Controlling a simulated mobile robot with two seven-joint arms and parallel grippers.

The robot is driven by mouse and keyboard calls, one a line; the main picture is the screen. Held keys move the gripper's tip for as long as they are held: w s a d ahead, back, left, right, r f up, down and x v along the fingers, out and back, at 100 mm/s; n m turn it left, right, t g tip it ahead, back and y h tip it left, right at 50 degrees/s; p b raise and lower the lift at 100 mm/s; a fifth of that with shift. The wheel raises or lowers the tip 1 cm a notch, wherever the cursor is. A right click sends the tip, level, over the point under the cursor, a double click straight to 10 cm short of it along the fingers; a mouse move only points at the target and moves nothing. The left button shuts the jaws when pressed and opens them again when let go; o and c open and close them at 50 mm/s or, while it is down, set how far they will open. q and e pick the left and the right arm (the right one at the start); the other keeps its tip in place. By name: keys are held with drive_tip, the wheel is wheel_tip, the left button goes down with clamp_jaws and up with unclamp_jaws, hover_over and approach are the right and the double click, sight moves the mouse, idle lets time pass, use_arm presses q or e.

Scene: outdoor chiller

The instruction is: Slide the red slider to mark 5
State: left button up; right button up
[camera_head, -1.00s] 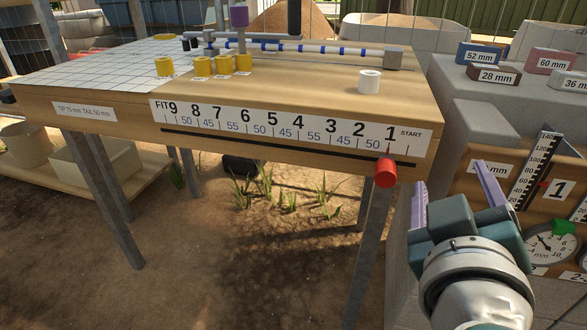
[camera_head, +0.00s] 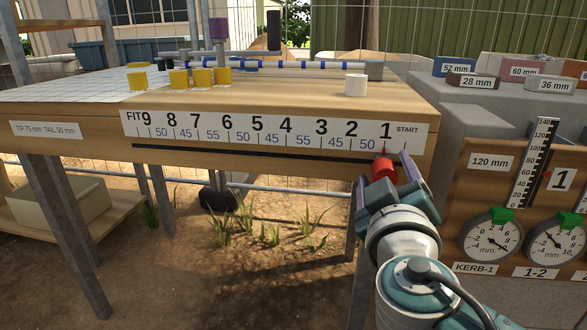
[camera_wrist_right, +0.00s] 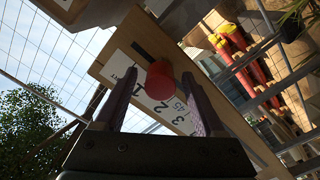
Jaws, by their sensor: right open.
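The red slider (camera_head: 383,167) is a red knob on the dark slot (camera_head: 250,155) along the table's front face. Its thin pointer stands at mark 1 on the white scale (camera_head: 270,130), near START. Mark 5 (camera_head: 257,124) is well to the left. My right gripper (camera_head: 385,172) is open, with one purple finger on each side of the knob. In the right wrist view the knob (camera_wrist_right: 160,80) shows between the two spread fingers (camera_wrist_right: 160,76); I cannot tell whether either touches it. My left gripper is not in view.
On the table (camera_head: 300,98) stand several yellow cylinders (camera_head: 202,77), a white cylinder (camera_head: 356,84) and a blue-and-white striped rod (camera_head: 290,65). A board with dials (camera_head: 490,235) stands close on the right. The space before the scale left of my gripper looks clear.

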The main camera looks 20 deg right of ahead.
drive_tip(key=shift+w+d, duration=0.15)
drive_tip(key=shift+w, duration=0.05)
drive_tip(key=shift+c, duration=0.2)
clamp_jaws()
idle(0.4)
idle(0.8)
